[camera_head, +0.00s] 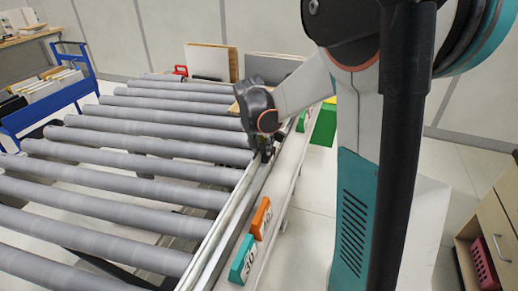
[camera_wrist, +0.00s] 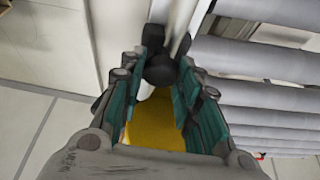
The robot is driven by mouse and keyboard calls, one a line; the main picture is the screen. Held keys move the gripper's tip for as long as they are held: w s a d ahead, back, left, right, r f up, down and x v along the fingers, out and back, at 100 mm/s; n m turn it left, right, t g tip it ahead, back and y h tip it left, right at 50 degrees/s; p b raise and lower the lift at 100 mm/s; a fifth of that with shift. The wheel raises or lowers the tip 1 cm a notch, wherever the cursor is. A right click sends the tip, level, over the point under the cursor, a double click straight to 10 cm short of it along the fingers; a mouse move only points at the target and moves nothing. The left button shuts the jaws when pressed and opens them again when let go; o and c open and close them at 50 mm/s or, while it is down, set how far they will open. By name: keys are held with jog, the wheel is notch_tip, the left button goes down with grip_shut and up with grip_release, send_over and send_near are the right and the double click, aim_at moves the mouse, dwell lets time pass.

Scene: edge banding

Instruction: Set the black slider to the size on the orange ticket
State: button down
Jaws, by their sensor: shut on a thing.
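My gripper (camera_head: 264,154) is at the rail (camera_head: 232,213) along the right edge of the roller conveyor, reaching down from above. In the wrist view its teal-padded fingers (camera_wrist: 168,72) are closed around a round black knob, the black slider (camera_wrist: 160,70). In the head view the fingers largely hide the slider. The orange ticket (camera_head: 261,217) stands on the rail's outer side, nearer the camera than my gripper. It bears dark marks turned sideways, too small to read surely.
A teal ticket (camera_head: 242,260) stands nearer, and a green ticket (camera_head: 302,121) farther along the rail. Grey rollers (camera_head: 130,158) fill the left. A yellow surface (camera_wrist: 155,125) shows below my fingers. A blue cart (camera_head: 48,101) is at far left, and a drawer unit (camera_head: 497,225) at right.

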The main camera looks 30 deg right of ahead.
aim_at(262, 146)
jog(key=w+d, duration=0.1)
jog(key=d, duration=0.1)
jog(key=w+d, duration=0.2)
jog(key=shift+a, duration=0.1)
jog(key=c, duration=1.2)
grip_release()
jog(key=v, duration=1.2)
jog(key=shift+a, duration=0.1)
